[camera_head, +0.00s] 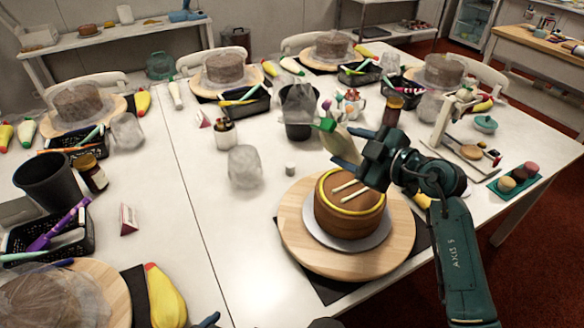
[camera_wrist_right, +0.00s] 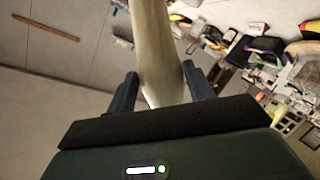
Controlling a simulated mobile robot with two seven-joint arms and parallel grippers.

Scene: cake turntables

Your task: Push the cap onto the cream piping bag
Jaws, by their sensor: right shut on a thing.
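My right gripper (camera_head: 352,150) is shut on the cream piping bag (camera_head: 338,137), above the table behind the front cake. The bag is pale, with a green end pointing up and left. In the right wrist view the pale bag (camera_wrist_right: 154,45) runs between the two fingers of the gripper (camera_wrist_right: 163,88); its far end is cut off by the frame. A small pale cylinder (camera_head: 290,169) stands on the table left of the cake; it may be the cap, but it is too small to be sure. A dark blue tip (camera_head: 209,320) at the bottom edge may be my left gripper, mostly out of frame.
A brown cake with yellow rings (camera_head: 335,221) sits on a wooden turntable (camera_head: 295,245) below my right gripper. The white table (camera_head: 200,205) is clear left of the turntable.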

